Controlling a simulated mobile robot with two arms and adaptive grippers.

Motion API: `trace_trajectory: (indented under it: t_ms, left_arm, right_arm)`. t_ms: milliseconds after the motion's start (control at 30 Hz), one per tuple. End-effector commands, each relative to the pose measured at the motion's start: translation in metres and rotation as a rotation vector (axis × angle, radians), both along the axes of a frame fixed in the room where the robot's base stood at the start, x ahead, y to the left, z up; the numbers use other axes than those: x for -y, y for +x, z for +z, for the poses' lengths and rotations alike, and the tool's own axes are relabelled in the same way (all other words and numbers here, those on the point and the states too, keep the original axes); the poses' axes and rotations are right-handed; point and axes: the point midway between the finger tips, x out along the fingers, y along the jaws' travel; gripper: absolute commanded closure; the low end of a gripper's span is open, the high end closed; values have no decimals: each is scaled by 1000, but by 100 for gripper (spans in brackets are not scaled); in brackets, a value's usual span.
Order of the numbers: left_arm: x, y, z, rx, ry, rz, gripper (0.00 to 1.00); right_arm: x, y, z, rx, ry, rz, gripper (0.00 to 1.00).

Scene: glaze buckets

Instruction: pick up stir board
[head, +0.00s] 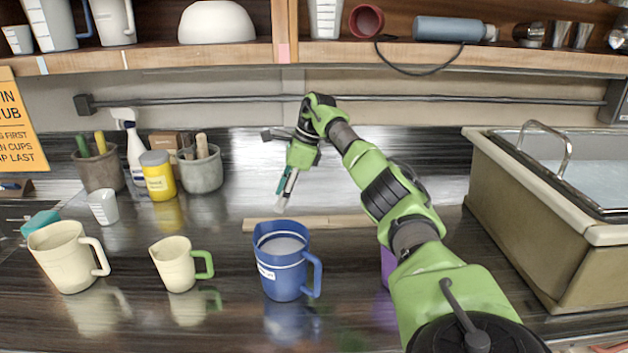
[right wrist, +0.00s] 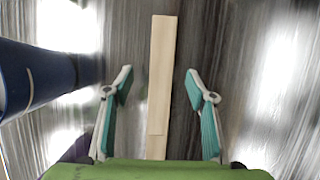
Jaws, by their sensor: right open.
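The stir board is a long, flat, pale wooden strip (head: 345,222) lying on the dark counter behind the blue pitcher (head: 284,262). In the right wrist view the board (right wrist: 162,60) runs lengthwise between the two fingers of my right gripper (right wrist: 159,72). The fingers are spread wide, with a gap on each side of the board. In the head view my right gripper (head: 283,200) points down above the board's left part, open and empty. The board's right end is hidden behind my right arm. My left gripper is not seen.
A cream pitcher with a green handle (head: 175,264) and a larger cream pitcher (head: 66,258) stand to the left. A purple container (head: 387,266) is partly hidden by my arm. A sink basin (head: 540,215) is at the right. A shelf (head: 400,53) overhangs the back.

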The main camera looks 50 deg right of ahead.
Motion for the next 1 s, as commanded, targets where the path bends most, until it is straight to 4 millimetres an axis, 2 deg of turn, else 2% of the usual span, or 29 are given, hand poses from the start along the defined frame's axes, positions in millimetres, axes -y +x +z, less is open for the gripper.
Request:
trace_trajectory:
  t_ms: [100, 367, 600, 900, 933, 1000]
  left_arm:
    - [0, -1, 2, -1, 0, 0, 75]
    - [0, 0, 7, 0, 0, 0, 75]
    - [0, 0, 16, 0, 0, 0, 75]
    - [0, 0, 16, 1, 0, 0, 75]
    - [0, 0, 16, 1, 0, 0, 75]
    - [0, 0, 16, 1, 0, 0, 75]
  right_arm:
    - [-5, 5, -17, -3, 1, 1, 49]
    - [-11, 13, -34, -3, 1, 1, 49]
    - [-20, 26, -65, -3, 1, 1, 49]
    - [-20, 28, -71, 0, 0, 0, 49]
    - [-20, 28, -71, 0, 0, 0, 51]
    - [-20, 28, -71, 0, 0, 0, 69]
